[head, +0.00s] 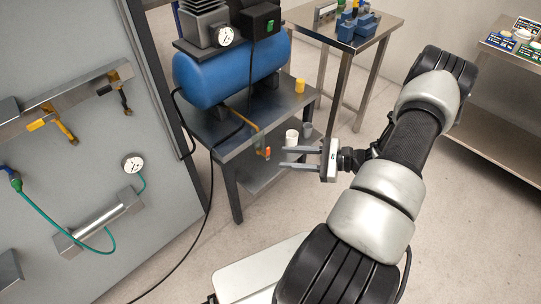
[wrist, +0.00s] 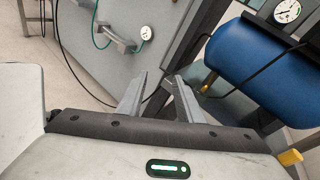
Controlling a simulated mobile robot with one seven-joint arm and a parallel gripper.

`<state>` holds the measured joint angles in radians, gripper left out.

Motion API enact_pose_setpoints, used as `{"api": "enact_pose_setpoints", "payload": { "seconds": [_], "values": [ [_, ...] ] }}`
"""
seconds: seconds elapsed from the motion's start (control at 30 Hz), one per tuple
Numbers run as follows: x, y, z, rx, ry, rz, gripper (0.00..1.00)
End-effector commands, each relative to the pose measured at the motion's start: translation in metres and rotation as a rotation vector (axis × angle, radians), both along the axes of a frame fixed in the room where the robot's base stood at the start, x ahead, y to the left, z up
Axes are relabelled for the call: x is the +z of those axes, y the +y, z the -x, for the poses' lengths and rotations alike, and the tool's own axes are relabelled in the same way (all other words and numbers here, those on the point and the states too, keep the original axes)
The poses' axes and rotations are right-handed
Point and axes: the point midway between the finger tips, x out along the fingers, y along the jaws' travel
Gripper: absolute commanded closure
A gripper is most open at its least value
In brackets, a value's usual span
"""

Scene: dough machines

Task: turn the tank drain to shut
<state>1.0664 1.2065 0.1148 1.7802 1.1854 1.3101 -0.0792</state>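The blue tank (head: 235,72) lies on a metal cart, and it also shows at the right of the wrist view (wrist: 250,58). A thin brass pipe (head: 243,115) runs from under it over the cart's front edge. At its lower end is the tank drain (head: 266,152), a small fitting with a red-orange part; its handle angle is too small to tell. My gripper (head: 285,153) is open and empty, fingers pointing left toward the drain, with a small apparent gap. In the wrist view the fingers (wrist: 156,76) are apart; the drain cannot be made out there.
The cart's top (head: 232,143) and legs stand close to my fingers. A black cable (head: 211,190) hangs in front of the cart. A grey panel (head: 75,150) with yellow-handled valves stands at left.

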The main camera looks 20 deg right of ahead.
Motion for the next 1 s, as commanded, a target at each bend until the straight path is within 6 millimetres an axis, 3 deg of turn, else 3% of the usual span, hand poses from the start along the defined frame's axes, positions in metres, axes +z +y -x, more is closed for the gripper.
{"api": "enact_pose_setpoints", "payload": {
  "seconds": [0.03,0.1,0.3,0.57,1.0],
  "values": [
    [-0.036,-0.012,0.004,-0.106,0.003,-0.080,0.67],
    [-0.066,-0.027,0.008,-0.236,-0.003,-0.163,0.67],
    [-0.124,-0.055,0.019,-0.492,-0.018,-0.314,0.67],
    [-0.136,-0.057,0.011,-0.555,-0.023,-0.349,0.67],
    [-0.137,-0.025,-0.074,-0.549,-0.022,-0.347,0.67]
  ]
}}
